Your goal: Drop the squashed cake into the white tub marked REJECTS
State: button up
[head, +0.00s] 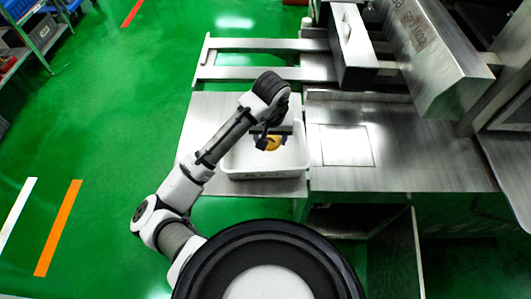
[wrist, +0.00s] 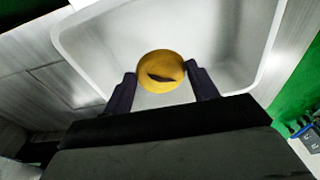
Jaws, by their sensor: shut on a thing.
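The squashed cake (wrist: 160,70) is a round yellow-orange piece with a dark split across it. My gripper (wrist: 161,82) is shut on it, one dark finger at each side. In the head view the cake (head: 270,143) shows between the fingers of my gripper (head: 268,141), over the white tub. The tub (head: 238,160) stands on the steel table, with faint lettering on its front wall that is too blurred to read. In the wrist view the tub (wrist: 245,35) lies behind and around the cake, and its visible inside looks empty. The cake's exact height above the tub floor is hard to tell.
The steel table (head: 205,120) holds the tub near its left part. To the right is a steel counter with a square plate (head: 345,146). Steel machine housings (head: 425,50) rise behind at right. Green floor (head: 110,110) is open at left, with a shelf rack (head: 35,35) beyond.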

jog(key=o, duration=1)
jog(key=shift+o, duration=0.2)
notch_tip(320, 180, up, 14)
jog(key=s, duration=0.1)
jog(key=shift+s, duration=0.35)
jog(key=shift+f, duration=0.1)
